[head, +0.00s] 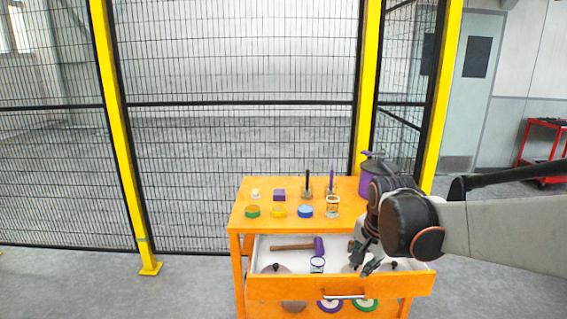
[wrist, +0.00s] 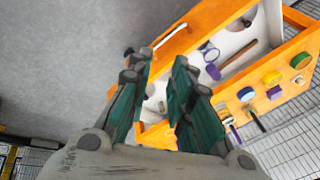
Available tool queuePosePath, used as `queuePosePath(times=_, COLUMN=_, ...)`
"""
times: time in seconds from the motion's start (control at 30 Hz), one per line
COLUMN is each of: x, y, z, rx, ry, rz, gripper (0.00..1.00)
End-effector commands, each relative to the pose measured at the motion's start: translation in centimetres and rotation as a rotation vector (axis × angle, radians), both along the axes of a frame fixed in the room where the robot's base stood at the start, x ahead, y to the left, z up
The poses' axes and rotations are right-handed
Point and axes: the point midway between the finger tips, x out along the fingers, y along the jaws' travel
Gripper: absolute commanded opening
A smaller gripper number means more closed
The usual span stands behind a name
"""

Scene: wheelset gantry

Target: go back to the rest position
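My gripper (head: 367,266) is at the right side of the open drawer (head: 290,288) of an orange cart, and it hangs over that drawer. In the wrist view its two green-padded fingers (wrist: 162,72) are spread apart with a clear gap and nothing between them. Part of the drawer's inside shows through the gap. My forearm reaches in from the right and hides the right part of the cart top.
The orange cart top (head: 240,222) holds a purple pot (head: 369,184), a purple cube (head: 279,195), a green round (head: 252,211), a blue round (head: 305,211) and a glass jar (head: 332,206). A hammer (head: 318,246) lies in the drawer. Mesh fencing (head: 230,130) stands behind.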

Motion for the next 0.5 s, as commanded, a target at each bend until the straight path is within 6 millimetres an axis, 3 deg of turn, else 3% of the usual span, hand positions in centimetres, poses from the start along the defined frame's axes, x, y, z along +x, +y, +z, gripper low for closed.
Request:
queuePosePath(times=0.03, x=-1.6, y=0.0, z=0.8, rx=-0.017, ry=-0.014, rz=0.045, gripper=0.2)
queuePosePath(times=0.2, x=-6.1, y=-0.1, z=2.8, rx=-0.087, ry=-0.063, rz=0.211, gripper=0.2)
queuePosePath(times=0.5, x=-13.9, y=-0.2, z=4.1, rx=-0.23, ry=-0.147, rz=0.494, gripper=0.2)
